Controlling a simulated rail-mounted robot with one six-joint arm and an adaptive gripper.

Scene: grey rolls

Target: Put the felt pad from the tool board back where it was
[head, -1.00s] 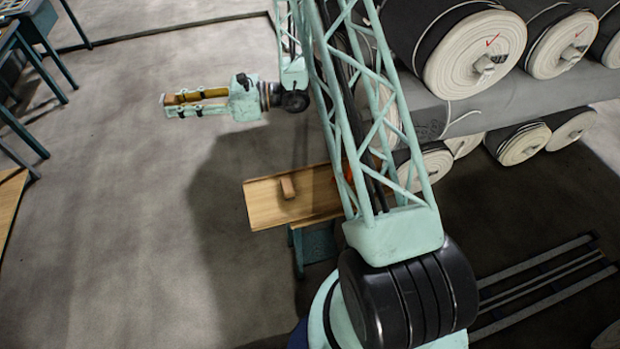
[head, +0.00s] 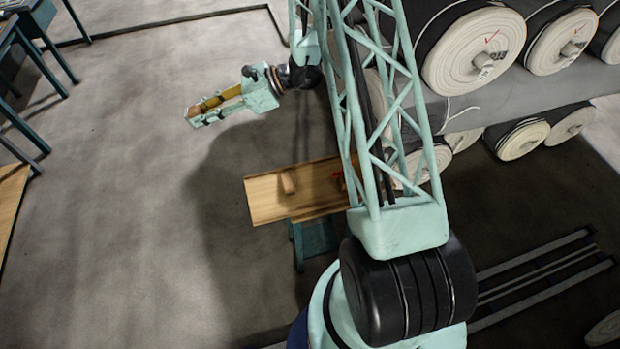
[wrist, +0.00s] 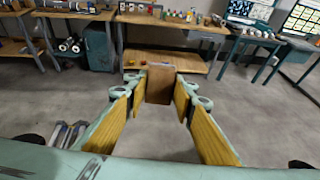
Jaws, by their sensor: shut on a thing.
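My gripper (head: 193,115) is out over the open floor at the upper left of the head view, pointing left and slightly down. In the wrist view its yellow-padded fingers are shut on a flat brown block (wrist: 160,86), which seems to be the felt pad. The block stands between the fingertips, its lower part in sight. A wooden board (head: 265,205), perhaps the tool board, lies on a teal stand right of and below my gripper in the head view.
Workbenches (wrist: 200,28) with small items and monitors (wrist: 300,20) line the back of the wrist view. A low wooden shelf (wrist: 190,62) shows behind the block. The floor between is clear.

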